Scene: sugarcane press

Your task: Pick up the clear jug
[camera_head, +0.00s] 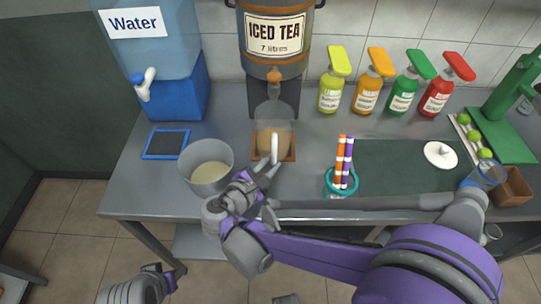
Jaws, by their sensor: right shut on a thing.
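The clear jug (260,140) stands upright on a brown wooden tray (287,158) under the iced tea dispenser's tap. Tan liquid shows low in it, and its pale handle (275,148) faces me. My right gripper (266,171) reaches over the counter from the front and is shut on the jug's handle; the exact contact is small and hard to see. My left gripper (168,277) is low at the bottom left, in front of the counter and away from the jug. Its fingers are too unclear to tell their opening.
The iced tea dispenser (272,68) stands behind and above the jug. A metal pot (207,178) with pale contents is close left of my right gripper. A teal-ringed holder (341,187) with striped straws is right. Several pump bottles (331,95) line the back.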

